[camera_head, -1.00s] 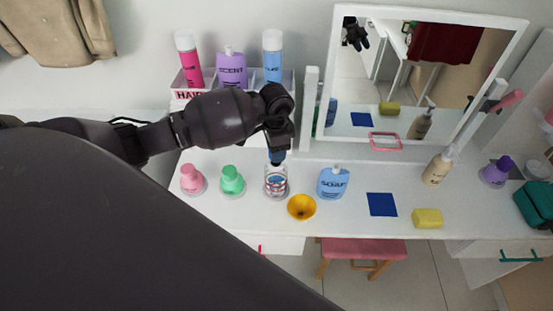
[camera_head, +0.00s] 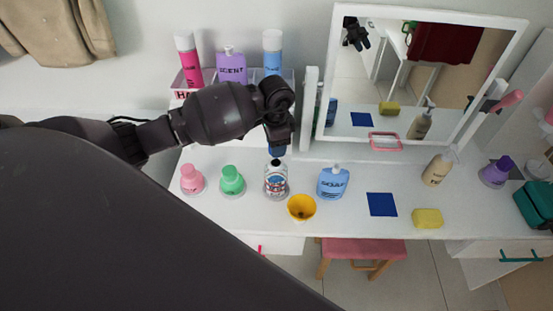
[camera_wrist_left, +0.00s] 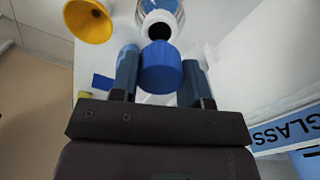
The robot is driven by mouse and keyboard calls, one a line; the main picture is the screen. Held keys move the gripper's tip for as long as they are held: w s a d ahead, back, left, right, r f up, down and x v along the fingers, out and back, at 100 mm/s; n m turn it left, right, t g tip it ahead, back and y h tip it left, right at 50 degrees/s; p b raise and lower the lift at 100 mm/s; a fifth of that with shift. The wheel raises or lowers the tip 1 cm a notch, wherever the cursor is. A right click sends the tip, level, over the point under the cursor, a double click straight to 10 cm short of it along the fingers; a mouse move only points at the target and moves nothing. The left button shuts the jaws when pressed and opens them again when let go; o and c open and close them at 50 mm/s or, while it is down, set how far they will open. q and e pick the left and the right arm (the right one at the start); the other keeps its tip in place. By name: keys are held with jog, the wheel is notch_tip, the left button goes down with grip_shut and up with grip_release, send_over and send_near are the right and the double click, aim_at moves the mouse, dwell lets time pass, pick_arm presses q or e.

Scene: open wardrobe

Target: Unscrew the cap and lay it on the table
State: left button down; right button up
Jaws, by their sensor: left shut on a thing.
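My left gripper (camera_head: 277,150) is above the white table (camera_head: 345,218), pointing down. In the left wrist view the gripper (camera_wrist_left: 160,72) is shut on a blue cap (camera_wrist_left: 161,66). The cap is off the bottle and held just above it. The clear bottle (camera_head: 276,182) with a red, white and blue label stands upright on the table below the gripper. Its dark open mouth shows in the left wrist view, where the bottle (camera_wrist_left: 162,12) is at the top. My right gripper is not directly in view.
A yellow funnel (camera_head: 301,207) stands just right of the bottle, and a blue soap bottle (camera_head: 333,182) beyond it. Green (camera_head: 232,181) and pink (camera_head: 192,180) bottles stand to the left. A blue square (camera_head: 382,204) and yellow sponge (camera_head: 428,218) lie farther right. A mirror (camera_head: 340,70) stands behind.

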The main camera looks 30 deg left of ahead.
pick_arm(q)
jog(key=shift+r, duration=1.1)
